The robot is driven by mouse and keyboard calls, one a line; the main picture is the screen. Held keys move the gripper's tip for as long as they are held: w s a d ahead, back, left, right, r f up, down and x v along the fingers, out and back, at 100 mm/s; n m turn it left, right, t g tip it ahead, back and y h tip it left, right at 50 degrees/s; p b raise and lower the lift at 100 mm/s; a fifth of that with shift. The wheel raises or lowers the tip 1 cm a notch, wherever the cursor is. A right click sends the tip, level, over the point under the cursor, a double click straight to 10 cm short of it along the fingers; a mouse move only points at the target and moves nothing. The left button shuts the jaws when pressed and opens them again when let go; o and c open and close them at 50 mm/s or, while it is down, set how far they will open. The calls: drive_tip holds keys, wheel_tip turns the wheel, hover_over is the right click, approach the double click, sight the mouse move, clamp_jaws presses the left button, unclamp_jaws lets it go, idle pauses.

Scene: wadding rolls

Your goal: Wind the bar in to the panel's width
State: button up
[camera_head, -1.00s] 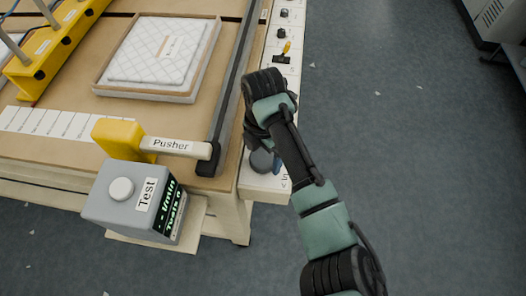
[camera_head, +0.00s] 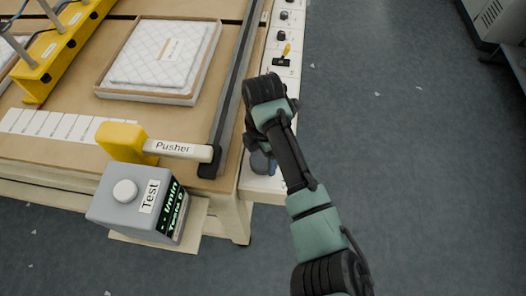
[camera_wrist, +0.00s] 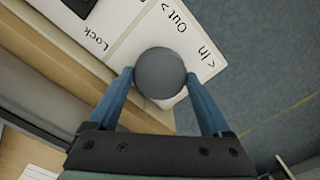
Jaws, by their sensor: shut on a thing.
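The bar (camera_head: 236,75) is a long dark rail lying along the right side of the tan table. The white quilted panel (camera_head: 161,52) sits in a shallow tray left of the bar, with a visible gap between them. My gripper (camera_wrist: 160,84) is shut on a round grey knob (camera_wrist: 160,72), one finger on each side. The knob stands on a white plate marked "In" and "Out" (camera_wrist: 194,40). In the head view my arm partly covers the knob (camera_head: 262,163) near the table's front right corner.
A yellow "Pusher" (camera_head: 176,148) lies at the bar's near end. A grey "Test" box (camera_head: 131,206) stands at the front edge. A strip with several small knobs (camera_head: 284,38) runs along the table's right side. Open floor (camera_head: 390,130) lies to the right.

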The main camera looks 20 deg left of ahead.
drive_tip(key=m+p, duration=0.4)
drive_tip(key=m, duration=0.1)
drive_tip(key=shift+r, duration=0.2)
drive_tip(key=m+p, duration=0.3)
drive_tip(key=m, duration=0.3)
drive_tip(key=shift+m, duration=0.4)
drive_tip(key=m+p, duration=0.2)
drive_tip(key=m, duration=0.3)
drive_tip(key=shift+f, duration=0.1)
drive_tip(key=m+p, duration=0.1)
drive_tip(key=m, duration=0.5)
drive_tip(key=shift+m, duration=0.3)
drive_tip(key=m+p, duration=0.1)
drive_tip(key=m, duration=0.4)
drive_tip(key=shift+m, duration=0.3)
drive_tip(key=m, duration=0.6)
drive_tip(key=shift+p, duration=0.35)
drive_tip(key=m, duration=0.6)
drive_tip(key=shift+w+m, duration=0.1)
drive_tip(key=shift+m, duration=0.2)
drive_tip(key=m, duration=0.6)
drive_tip(key=shift+p, duration=0.3)
